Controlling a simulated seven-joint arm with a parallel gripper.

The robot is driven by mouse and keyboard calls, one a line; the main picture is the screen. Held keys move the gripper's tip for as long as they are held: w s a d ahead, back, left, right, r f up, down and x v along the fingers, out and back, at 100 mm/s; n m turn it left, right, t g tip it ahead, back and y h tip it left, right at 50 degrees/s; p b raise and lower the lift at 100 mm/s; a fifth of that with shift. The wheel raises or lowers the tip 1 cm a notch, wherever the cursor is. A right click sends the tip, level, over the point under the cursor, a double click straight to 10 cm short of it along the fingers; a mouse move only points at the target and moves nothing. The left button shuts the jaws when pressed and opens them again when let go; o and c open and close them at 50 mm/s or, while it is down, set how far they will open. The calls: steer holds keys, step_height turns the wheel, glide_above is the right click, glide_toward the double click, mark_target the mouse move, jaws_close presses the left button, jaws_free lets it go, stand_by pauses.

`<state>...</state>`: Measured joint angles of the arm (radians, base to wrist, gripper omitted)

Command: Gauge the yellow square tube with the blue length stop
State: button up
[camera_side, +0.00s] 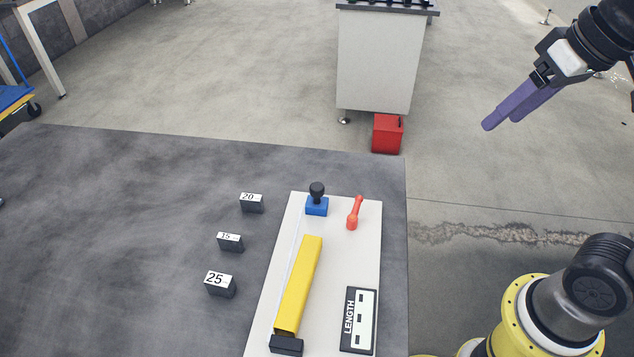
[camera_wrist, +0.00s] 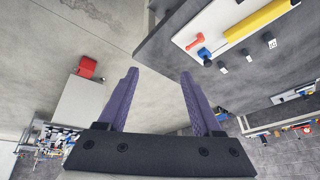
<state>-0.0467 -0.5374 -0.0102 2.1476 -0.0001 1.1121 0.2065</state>
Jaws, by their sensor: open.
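The yellow square tube (camera_side: 298,285) lies lengthwise on a white board (camera_side: 333,262), its near end at a black block (camera_side: 286,346). The blue length stop (camera_side: 317,207) with a black knob stands beyond the tube's far end, with a gap between them. In the wrist view the tube (camera_wrist: 258,20) and the blue stop (camera_wrist: 204,53) show at the upper right. My gripper (camera_side: 502,121), with purple fingers, is raised off to the right of the table, well away from both. In the wrist view my gripper (camera_wrist: 159,74) is open and empty.
A red lever (camera_side: 354,213) stands right of the stop. A LENGTH plate (camera_side: 358,320) lies at the board's near right. Blocks marked 20 (camera_side: 251,203), 15 (camera_side: 230,242) and 25 (camera_side: 220,284) stand left of the board. The dark table (camera_side: 120,230) is mostly clear further left.

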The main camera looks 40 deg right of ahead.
steer(key=w+a+r+g, duration=0.2)
steer(key=w+a+r, duration=0.15)
steer(key=w, duration=0.55)
steer(key=n+g, duration=0.2)
steer(key=g, duration=0.1)
glide_above(317, 186)
step_height(317, 186, down, 12)
step_height(317, 186, down, 13)
steer(key=shift+f, duration=0.2)
jaws_close()
